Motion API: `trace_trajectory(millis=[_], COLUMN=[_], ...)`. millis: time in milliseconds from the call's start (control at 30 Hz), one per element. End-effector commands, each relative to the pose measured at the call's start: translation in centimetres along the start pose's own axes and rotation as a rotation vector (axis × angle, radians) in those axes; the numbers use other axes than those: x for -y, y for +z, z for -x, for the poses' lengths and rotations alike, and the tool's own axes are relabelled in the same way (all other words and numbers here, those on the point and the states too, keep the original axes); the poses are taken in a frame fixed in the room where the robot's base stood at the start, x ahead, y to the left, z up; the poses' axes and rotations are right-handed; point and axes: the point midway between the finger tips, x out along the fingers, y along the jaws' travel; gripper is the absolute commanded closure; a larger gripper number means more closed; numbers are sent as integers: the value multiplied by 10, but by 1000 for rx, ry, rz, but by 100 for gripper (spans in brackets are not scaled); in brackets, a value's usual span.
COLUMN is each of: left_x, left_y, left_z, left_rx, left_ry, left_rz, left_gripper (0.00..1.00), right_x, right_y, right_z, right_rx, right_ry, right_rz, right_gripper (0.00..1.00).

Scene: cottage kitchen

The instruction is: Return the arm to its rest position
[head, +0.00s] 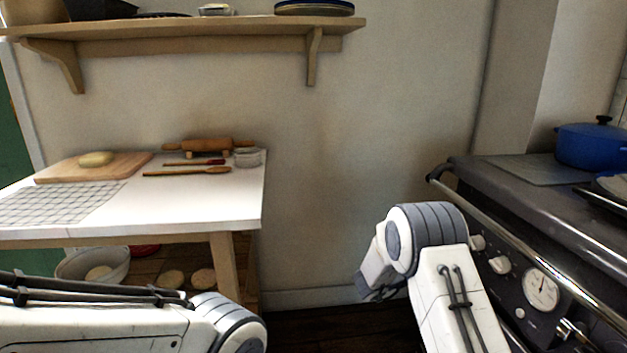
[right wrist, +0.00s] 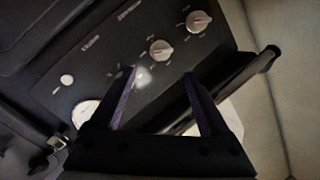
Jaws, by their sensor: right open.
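My right arm (head: 430,245) rises from the bottom of the head view, in front of the stove (head: 540,270). Its gripper is mostly hidden behind the wrist in that view. In the right wrist view my right gripper (right wrist: 158,85) is open and empty, its two dark fingers apart, with the stove's knobs (right wrist: 161,50) and front panel beyond them. My left arm (head: 110,325) lies across the lower left of the head view, below the table's front edge. Its gripper is out of the frame.
A white table (head: 205,205) at left holds a cutting board (head: 125,168) with dough, a checked cloth (head: 60,203), a rolling pin (head: 208,146) and utensils. A stove rail (head: 520,232) runs near my right arm. A wall shelf (head: 200,28) hangs above. Floor between table and stove looks clear.

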Motion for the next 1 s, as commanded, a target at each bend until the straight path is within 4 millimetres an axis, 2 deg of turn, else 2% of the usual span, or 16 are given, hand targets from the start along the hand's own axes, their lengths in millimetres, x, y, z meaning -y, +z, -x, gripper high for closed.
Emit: trace_trajectory(millis=[33,133,200,267,367,400,500,600,700,900,933,1000], left_x=[0,0,0,0,0,0,0,0,0,0,0,0], left_y=[0,0,0,0,0,0,0,0,0,0,0,0], left_z=[0,0,0,0,0,0,0,0,0,0,0,0], left_rx=[0,0,0,0,0,0,0,0,0,0,0,0], left_ry=[0,0,0,0,0,0,0,0,0,0,0,0], left_rz=[0,0,0,0,0,0,0,0,0,0,0,0], left_gripper=[59,59,59,59,59,59,59,59,59,59,59,59], right_x=[20,44,50,45,19,3,-40,-76,-109,-165,-174,-168], right_y=[2,18,25,28,22,16,-2,-20,-39,-77,-83,-85], right_z=[5,30,60,89,142,162,202,227,243,265,267,287], right_rx=[125,397,580,731,962,1043,1201,1306,1380,1492,1506,1524], right_ry=[-60,-185,-268,-335,-430,-461,-510,-535,-540,-537,-534,-587], right_rz=[28,137,241,345,549,636,832,984,1113,1342,1375,1413], right_gripper=[20,20,20,20,20,20,20,20,20,20,20,20])
